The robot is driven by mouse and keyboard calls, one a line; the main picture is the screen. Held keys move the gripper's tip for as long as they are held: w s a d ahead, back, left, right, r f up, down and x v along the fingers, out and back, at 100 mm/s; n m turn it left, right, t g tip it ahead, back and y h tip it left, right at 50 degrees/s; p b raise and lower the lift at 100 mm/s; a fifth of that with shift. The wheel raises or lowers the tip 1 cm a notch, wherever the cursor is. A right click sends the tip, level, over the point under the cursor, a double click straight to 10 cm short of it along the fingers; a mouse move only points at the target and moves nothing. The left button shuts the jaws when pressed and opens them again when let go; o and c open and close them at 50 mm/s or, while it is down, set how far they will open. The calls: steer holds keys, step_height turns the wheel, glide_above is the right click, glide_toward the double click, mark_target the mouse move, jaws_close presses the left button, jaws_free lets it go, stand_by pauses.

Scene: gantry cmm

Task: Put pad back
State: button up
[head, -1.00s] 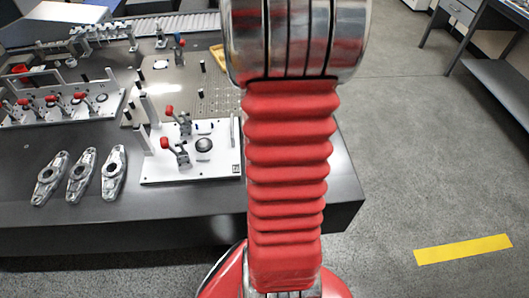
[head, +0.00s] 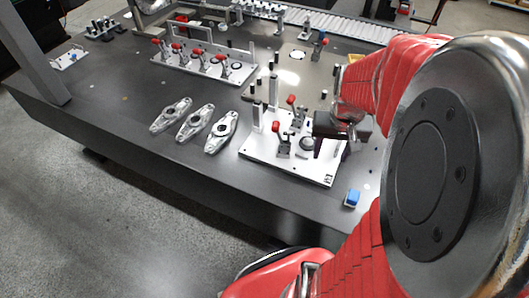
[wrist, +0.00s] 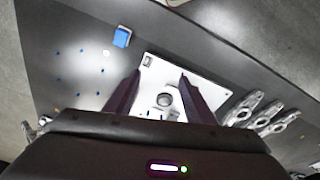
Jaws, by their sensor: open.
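A small blue block with a pale lower side (head: 352,197), the likeliest pad, lies on the dark table near its front edge. In the wrist view the blue block (wrist: 122,37) lies left of the white fixture plate. My gripper (head: 328,148) is over the right part of the white fixture plate (head: 265,151), beside a grey round rest (head: 306,143). In the wrist view my gripper (wrist: 160,74) has its two dark fingers spread with nothing between the tips, and the round rest (wrist: 164,99) shows between them. Whether the fingers touch the plate is unclear.
Red-handled clamps (head: 284,142) and upright posts stand on the plate. Several metal link parts (head: 195,122) lie to its left. A longer clamp fixture (head: 205,66) stands behind. The table between the blue block and the plate is bare.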

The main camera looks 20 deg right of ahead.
steer(key=s+a+r+n+t, duration=0.1)
steer(key=a+r+n, duration=0.1)
steer(key=a+r, duration=0.2)
steer(key=s+a+r+n+t, duration=0.1)
steer(key=a+r, duration=0.3)
steer(key=a, duration=0.5)
steer(key=s+a+r+n+t+y, duration=0.1)
steer(key=a+r+n+t, duration=0.1)
steer(key=a, duration=0.5)
step_height(320, 180, up, 2)
steer(key=shift+s+a+r+n, duration=0.15)
steer(key=shift+a+n, duration=0.1)
steer(key=shift+n, duration=0.45)
